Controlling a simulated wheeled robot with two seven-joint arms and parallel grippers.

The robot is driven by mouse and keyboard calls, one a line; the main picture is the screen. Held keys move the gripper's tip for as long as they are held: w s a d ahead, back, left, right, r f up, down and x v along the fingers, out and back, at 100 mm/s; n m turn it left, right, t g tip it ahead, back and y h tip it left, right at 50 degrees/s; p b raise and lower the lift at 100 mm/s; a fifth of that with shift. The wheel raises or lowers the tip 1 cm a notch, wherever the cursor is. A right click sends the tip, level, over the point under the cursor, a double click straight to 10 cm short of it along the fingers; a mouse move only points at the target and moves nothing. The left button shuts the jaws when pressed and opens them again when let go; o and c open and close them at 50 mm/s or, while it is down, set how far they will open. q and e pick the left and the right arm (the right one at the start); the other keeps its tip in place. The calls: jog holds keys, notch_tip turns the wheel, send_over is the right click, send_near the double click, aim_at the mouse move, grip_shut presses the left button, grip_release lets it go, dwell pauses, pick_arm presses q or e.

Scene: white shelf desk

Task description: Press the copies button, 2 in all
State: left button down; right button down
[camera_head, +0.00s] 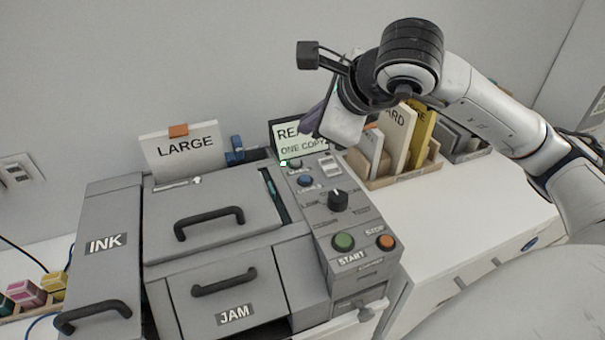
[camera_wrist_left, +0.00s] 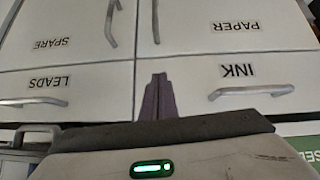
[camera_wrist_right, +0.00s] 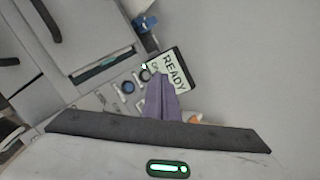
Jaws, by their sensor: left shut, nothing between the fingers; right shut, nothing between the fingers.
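The grey copier has a control panel (camera_head: 330,215) with a blue round button (camera_head: 305,181) and a dark greenish round button (camera_head: 295,164) near its top. Their small labels are too blurred to read, so I cannot tell which is copies. The display (camera_head: 289,146) shows "REA…" and "ONE COPY", partly covered by my right gripper. My right gripper (camera_head: 307,133) is shut and empty above the panel's top end, in front of the display. In the right wrist view its fingertips (camera_wrist_right: 160,78) appear beside the blue button (camera_wrist_right: 127,87). My left gripper (camera_wrist_left: 157,77) is shut and empty, facing cabinet fronts.
Below on the panel are a black knob (camera_head: 338,200), a green START button (camera_head: 343,241) and an orange STOP button (camera_head: 386,242). A LARGE card (camera_head: 186,152) stands behind the copier. A wooden file holder (camera_head: 405,176) is right of the display.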

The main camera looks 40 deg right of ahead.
aim_at(305, 179)
pick_arm(q)
jog(key=shift+s+f, duration=0.1)
pick_arm(e)
jog(key=shift+f, duration=0.15)
